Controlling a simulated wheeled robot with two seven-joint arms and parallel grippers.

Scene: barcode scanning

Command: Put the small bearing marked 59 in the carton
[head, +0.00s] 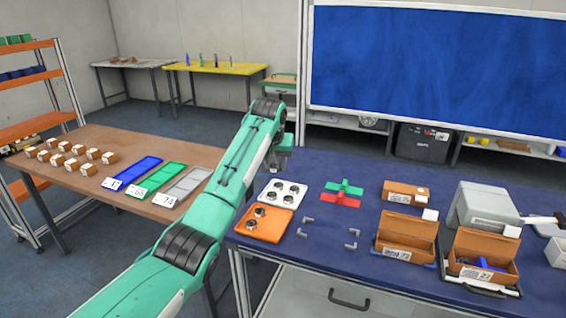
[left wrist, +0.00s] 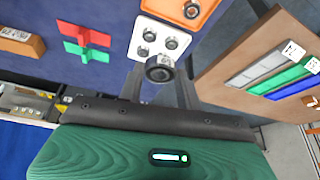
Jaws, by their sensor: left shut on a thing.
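My left gripper (left wrist: 160,82) is shut on a small dark metal bearing (left wrist: 159,69), held above the white tray (left wrist: 134,50). In the head view my green arm reaches over the blue table, and the left gripper (head: 282,158) is small and partly hidden behind it. Other bearings lie in the white tray (head: 302,184) and the orange tray (head: 262,236). No number 59 is readable on any bearing. Open brown cartons (head: 404,256) (head: 483,272) with number labels stand at the right; which is the task's carton cannot be told. My right gripper is not in view.
Red and green blocks (head: 341,199) and small grey fittings (head: 351,246) lie mid-table. A closed brown box (head: 404,192) and a grey machine (head: 484,207) stand at the right. A brown side table (head: 130,207) holds numbered blue, green and grey trays and several small boxes.

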